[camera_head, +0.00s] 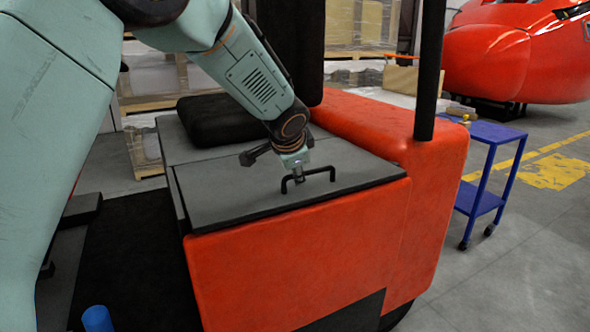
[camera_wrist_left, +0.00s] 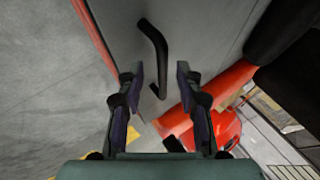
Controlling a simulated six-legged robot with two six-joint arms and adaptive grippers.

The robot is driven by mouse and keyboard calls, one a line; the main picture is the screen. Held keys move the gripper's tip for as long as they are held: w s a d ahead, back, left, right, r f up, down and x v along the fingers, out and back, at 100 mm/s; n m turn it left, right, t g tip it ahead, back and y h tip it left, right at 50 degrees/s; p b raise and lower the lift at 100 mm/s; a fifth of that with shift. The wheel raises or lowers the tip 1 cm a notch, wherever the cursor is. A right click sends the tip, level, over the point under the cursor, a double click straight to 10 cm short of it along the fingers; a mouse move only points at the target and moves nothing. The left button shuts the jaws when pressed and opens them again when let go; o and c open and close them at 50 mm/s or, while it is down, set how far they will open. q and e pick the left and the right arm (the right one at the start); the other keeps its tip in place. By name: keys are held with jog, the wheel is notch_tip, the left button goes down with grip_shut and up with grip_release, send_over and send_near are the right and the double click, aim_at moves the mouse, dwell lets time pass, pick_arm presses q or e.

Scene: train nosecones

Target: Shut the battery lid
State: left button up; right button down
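The battery lid (camera_head: 235,190) is a flat grey panel with a dark edge on top of the red vehicle body. It lies flat or nearly flat; I cannot tell whether it is fully seated. A black bar handle (camera_head: 318,171) stands on it, and it also shows in the left wrist view (camera_wrist_left: 155,45). My left gripper (camera_head: 299,180) is at the handle's left part in the head view. In the left wrist view its two fingers (camera_wrist_left: 158,85) are apart, with the handle's near end between them. I cannot see firm contact. My right gripper is in neither view.
The red vehicle body (camera_head: 300,262) surrounds the lid, with a black seat cushion (camera_head: 220,120) behind and a dark post (camera_head: 430,70) at right. A blue cart (camera_head: 490,165) stands on the floor to the right. Pallets (camera_head: 155,75) and a red nosecone (camera_head: 490,60) are behind.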

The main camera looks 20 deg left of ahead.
pick_arm(q)
jog(key=v, duration=1.2)
jog(key=shift+w+f, duration=0.1)
jog(key=s+d+f+n+h, duration=0.1)
jog(key=s+d+f+n, duration=0.15)
jog(key=f, duration=0.55)
jog(key=s+d+f+n+h, duration=0.1)
jog(key=s+f+n, duration=0.15)
jog(key=f, duration=0.65)
jog(key=s+d+f+n+h, duration=0.1)
jog(key=s+f+n, duration=0.15)
jog(key=f, duration=0.55)
jog(key=s+f+g, duration=0.2)
jog(key=s+f, duration=0.4)
jog(key=s, duration=0.5)
jog(key=s+f+n+g, duration=0.1)
jog(key=s+f+g, duration=0.2)
jog(key=s+f, duration=0.4)
jog(key=s+a+f+n+g+y, duration=0.1)
jog(key=s+f, duration=0.6)
jog(key=s, duration=0.7)
jog(key=shift+s+g, duration=0.3)
jog(key=shift+g, duration=0.6)
